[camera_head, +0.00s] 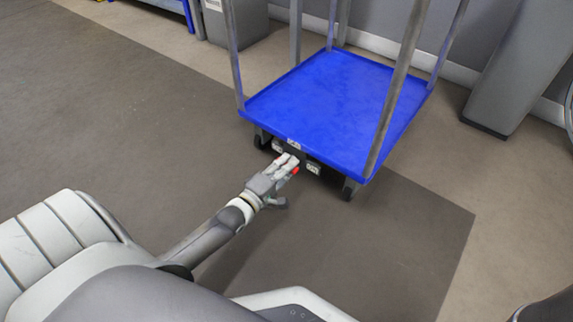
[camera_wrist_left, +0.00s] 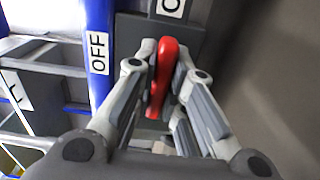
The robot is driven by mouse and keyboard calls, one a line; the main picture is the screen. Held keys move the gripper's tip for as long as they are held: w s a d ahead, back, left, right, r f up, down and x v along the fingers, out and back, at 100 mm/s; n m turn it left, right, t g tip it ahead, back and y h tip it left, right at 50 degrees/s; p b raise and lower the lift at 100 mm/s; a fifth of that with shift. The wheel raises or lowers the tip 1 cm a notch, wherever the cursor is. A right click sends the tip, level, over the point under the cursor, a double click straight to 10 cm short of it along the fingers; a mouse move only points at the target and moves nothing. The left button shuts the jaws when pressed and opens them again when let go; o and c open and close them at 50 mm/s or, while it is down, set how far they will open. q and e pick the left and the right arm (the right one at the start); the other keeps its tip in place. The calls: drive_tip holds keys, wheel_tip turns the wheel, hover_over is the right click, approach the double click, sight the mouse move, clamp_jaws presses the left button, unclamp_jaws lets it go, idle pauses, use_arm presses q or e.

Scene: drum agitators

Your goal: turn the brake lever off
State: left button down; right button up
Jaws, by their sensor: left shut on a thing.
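The red brake lever (camera_wrist_left: 163,72) stands between my left gripper's fingers in the left wrist view. A bit of its red (camera_head: 296,170) shows at the fingertips in the head view. My left gripper (camera_head: 287,163) reaches the front edge of the blue cart (camera_head: 335,95), just below its deck. In the wrist view the left gripper (camera_wrist_left: 164,60) is shut on the lever, one finger on each side. An OFF label (camera_wrist_left: 98,53) is left of the lever. A second label (camera_wrist_left: 170,8) above is cut off by the frame. My right gripper is not in view.
The cart has upright grey posts (camera_head: 399,85) at its corners and dark wheels (camera_head: 350,188) below. A grey slanted stand (camera_head: 520,70) is at the right by the wall. The floor (camera_head: 110,110) left of the cart is clear.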

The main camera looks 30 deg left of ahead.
use_arm(q)
drive_tip(key=m+p, duration=0.3)
drive_tip(key=shift+r+p, duration=0.2)
drive_tip(key=shift+p, duration=0.1)
drive_tip(key=m+p, duration=0.3)
drive_tip(key=m, duration=0.2)
drive_tip(key=m+p, duration=0.2)
drive_tip(key=m, duration=0.2)
drive_tip(key=shift+f, duration=0.1)
drive_tip(key=m+p, duration=0.1)
drive_tip(key=m, duration=0.3)
drive_tip(key=shift+f, duration=0.1)
drive_tip(key=shift+m+p, duration=0.3)
drive_tip(key=shift+m, duration=0.7)
drive_tip(key=c, duration=1.5)
unclamp_jaws()
